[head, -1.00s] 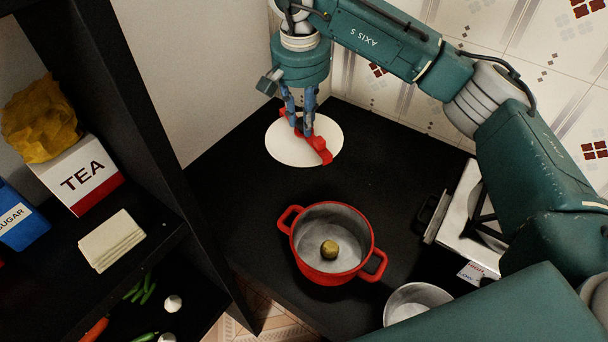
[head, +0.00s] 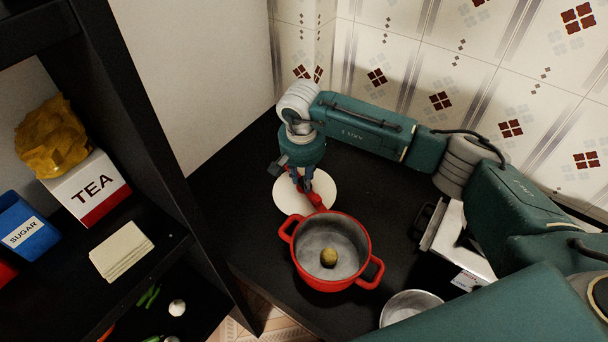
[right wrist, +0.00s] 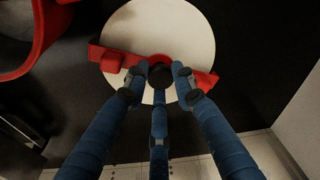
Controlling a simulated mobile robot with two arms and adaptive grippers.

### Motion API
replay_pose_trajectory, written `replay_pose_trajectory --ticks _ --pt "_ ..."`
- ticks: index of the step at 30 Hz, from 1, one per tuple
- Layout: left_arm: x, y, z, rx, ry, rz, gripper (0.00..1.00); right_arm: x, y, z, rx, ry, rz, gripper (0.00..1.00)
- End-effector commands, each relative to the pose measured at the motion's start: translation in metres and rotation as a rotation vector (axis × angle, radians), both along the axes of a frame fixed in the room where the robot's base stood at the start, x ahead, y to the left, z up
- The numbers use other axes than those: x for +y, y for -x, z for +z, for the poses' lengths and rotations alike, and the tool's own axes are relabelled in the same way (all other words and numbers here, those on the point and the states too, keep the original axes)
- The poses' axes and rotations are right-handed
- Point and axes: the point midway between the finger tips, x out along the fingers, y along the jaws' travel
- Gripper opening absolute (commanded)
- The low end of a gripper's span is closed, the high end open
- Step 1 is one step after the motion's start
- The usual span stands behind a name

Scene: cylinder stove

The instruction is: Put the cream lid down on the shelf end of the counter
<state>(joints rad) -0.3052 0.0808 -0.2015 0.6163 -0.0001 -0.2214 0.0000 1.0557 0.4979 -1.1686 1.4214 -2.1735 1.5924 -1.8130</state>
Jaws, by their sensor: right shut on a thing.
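The cream lid (head: 287,199) is a flat round disc with a red bar handle (head: 316,199). In the head view it is low over the far end of the black counter, just behind the red pot, whose rim overlaps its near edge in the picture. My right gripper (head: 304,188) points down from above and is shut on the red handle. In the right wrist view the fingers (right wrist: 160,78) close around the middle of the handle, with the cream disc (right wrist: 165,22) beyond. I cannot tell whether the lid touches the counter (head: 232,205). My left gripper is not in view.
The red pot (head: 300,262) with a round yellowish item inside stands close in front of the lid. A metal bowl (head: 408,303) and a silver stove (head: 447,232) are to the right. The dark shelf unit (head: 150,130) stands left. Bare counter lies left of the lid.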

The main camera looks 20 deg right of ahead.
Motion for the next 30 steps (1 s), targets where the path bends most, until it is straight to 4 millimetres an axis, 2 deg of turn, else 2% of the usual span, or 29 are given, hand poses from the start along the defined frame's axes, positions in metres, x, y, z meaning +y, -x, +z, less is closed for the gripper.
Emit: replay_pose_trajectory --ticks 8,9,11,22,26,30 --pt "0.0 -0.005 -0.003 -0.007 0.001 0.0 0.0 0.0 -0.001 -0.002 -0.002 0.0 0.001 0.0" --pt "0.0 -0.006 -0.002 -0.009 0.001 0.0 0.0 0.0 -0.001 0.0 -0.001 0.0 0.001 0.33" --pt "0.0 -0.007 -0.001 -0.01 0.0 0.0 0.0 0.0 0.0 0.0 -0.001 0.0 0.001 0.44" --pt "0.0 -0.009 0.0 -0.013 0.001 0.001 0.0 0.001 -0.001 0.004 -0.003 -0.001 0.001 0.44" --pt "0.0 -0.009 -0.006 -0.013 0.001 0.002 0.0 0.002 0.001 0.021 -0.006 -0.002 0.003 0.44" --pt "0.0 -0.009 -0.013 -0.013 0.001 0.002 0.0 0.004 0.004 0.051 -0.007 -0.001 0.004 0.44"
